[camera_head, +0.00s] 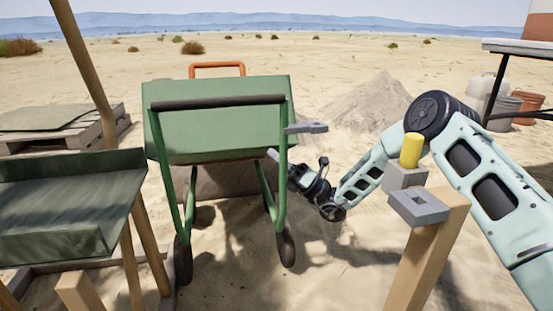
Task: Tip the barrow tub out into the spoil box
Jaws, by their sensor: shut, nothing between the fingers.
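The green barrow tub (220,125) stands in the middle of the head view, on a green tube frame with dark wheels. A dark bar (218,102) runs across its near side, and an orange handle (217,66) rises behind its far edge. A grey tab (306,128) sticks out at the frame's right side. My gripper (274,158) is shut and empty, close beside the right frame tube below that tab. I cannot tell whether it touches the tube. The tub's inside is hidden. A brown shape (228,180) shows behind and below the tub; I cannot tell whether it is the spoil box.
A green tray (75,240) on wooden legs stands at the near left, beside a leaning wooden pole (82,55). A wooden post (425,260) with grey blocks and a yellow cylinder (412,150) stands at right. A sand heap (375,105) lies behind. Open sand lies right of the barrow.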

